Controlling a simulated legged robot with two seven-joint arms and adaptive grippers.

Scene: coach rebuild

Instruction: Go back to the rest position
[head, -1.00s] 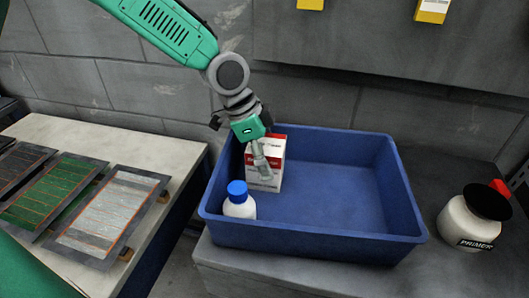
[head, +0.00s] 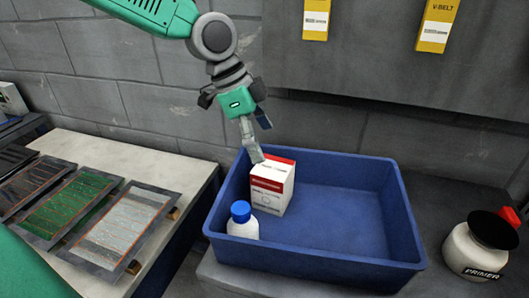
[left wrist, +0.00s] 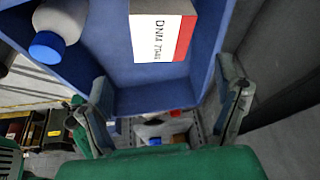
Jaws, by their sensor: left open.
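My left gripper (head: 260,138) is open and empty above the back left part of a blue bin (head: 345,250). In the left wrist view its fingers (left wrist: 165,108) are spread apart with nothing between them. A white and red box (head: 272,184) stands in the bin's left part, below the gripper; it also shows in the left wrist view (left wrist: 160,30). A white bottle with a blue cap (head: 241,222) stands upright in the bin's front left corner, beside the box. My right gripper is not in view.
A white primer container (head: 474,247) with a black top stands right of the bin. Framed panels (head: 122,225) lie on a pale table at the left. Yellow boxes (head: 436,25) show on the grey wall above. The bin's right part is empty.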

